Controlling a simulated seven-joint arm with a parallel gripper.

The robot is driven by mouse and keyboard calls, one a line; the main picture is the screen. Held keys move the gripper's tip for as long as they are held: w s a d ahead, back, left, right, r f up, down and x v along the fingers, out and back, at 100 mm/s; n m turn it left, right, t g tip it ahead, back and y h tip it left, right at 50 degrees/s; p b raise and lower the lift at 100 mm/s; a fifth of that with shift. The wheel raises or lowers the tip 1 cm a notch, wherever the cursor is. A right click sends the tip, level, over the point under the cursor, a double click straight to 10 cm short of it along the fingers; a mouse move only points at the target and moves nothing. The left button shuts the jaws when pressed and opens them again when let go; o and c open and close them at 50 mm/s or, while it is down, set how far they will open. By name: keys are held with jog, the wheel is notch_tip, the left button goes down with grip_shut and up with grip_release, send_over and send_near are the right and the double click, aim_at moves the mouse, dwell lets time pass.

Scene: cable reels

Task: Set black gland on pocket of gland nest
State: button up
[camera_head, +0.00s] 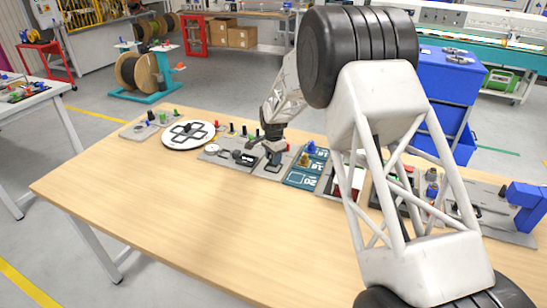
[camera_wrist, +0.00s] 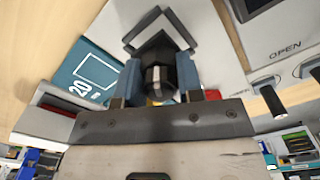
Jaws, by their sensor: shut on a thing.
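My gripper (camera_wrist: 158,82) is shut on the black gland (camera_wrist: 157,73), which sits between its two blue-grey fingers. In the wrist view the dark, V-walled gland nest (camera_wrist: 150,22) lies just beyond the gland, on a light grey plate. The gland overlaps the open side of the nest in that view, and I cannot tell whether they touch. In the head view my gripper (camera_head: 272,146) is low over the row of boards, with the dark nest (camera_head: 274,160) just below it. The gland is too small to make out there.
A teal board marked 20 (camera_wrist: 85,72) is beside the nest; it also shows in the head view (camera_head: 306,168). A grey panel marked OPEN (camera_wrist: 285,45) with switches is on the other side. A white round plate (camera_head: 188,135) stands left. The table's front (camera_head: 190,215) is clear.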

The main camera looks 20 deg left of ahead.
jog(key=shift+f, duration=0.15)
jog(key=shift+f, duration=0.7)
jog(key=o, duration=1)
jog(key=shift+r, duration=0.15)
jog(key=shift+r, duration=3.85)
